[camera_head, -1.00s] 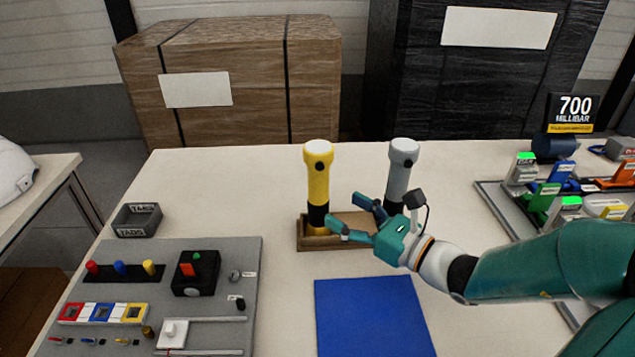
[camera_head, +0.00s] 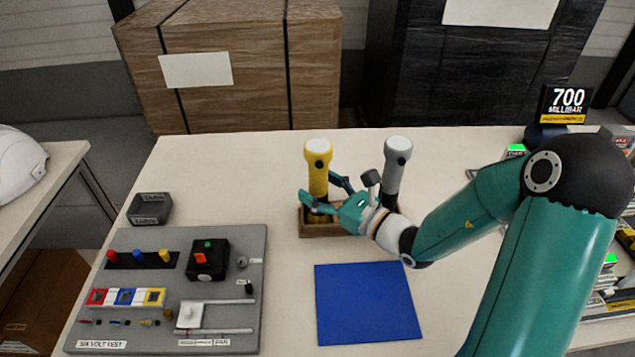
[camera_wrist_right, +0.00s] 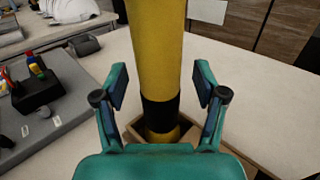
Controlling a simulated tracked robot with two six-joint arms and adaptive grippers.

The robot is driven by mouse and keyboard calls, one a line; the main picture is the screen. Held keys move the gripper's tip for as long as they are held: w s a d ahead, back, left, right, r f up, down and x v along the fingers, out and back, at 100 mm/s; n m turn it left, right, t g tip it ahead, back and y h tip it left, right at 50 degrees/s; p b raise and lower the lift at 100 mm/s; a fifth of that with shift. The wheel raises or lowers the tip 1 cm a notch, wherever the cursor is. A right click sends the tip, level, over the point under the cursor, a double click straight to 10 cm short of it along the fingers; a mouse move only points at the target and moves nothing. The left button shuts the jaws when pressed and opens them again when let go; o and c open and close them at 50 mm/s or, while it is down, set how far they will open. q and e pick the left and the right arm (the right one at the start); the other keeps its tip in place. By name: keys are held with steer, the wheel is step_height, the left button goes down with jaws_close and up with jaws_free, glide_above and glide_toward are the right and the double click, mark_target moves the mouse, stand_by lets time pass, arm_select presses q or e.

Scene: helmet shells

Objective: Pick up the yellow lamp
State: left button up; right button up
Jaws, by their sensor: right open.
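The yellow lamp (camera_head: 317,172) stands upright in a wooden holder (camera_head: 311,229), with a black band near its foot. In the right wrist view the yellow lamp (camera_wrist_right: 156,48) rises between the two fingers. My right gripper (camera_head: 326,195) is open, one finger on each side of the lamp's lower part; it also shows in the right wrist view (camera_wrist_right: 160,88). Gaps remain between the finger pads and the lamp there. The grey lamp (camera_head: 394,168) stands upright at the right end of the holder, partly behind my right gripper and wrist. My left gripper is not in view.
A blue mat (camera_head: 368,303) lies in front of the holder. A grey panel (camera_head: 222,341) with switches and coloured parts lies at the left. A small dark tray (camera_head: 150,209) sits behind it. Wrapped boxes stand behind the table. A 700 millibar sign (camera_head: 566,104) stands at the right.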

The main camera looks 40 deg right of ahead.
steer(key=shift+w, duration=0.2)
jaws_close()
stand_by(0.3)
steer(key=shift+r, duration=0.1)
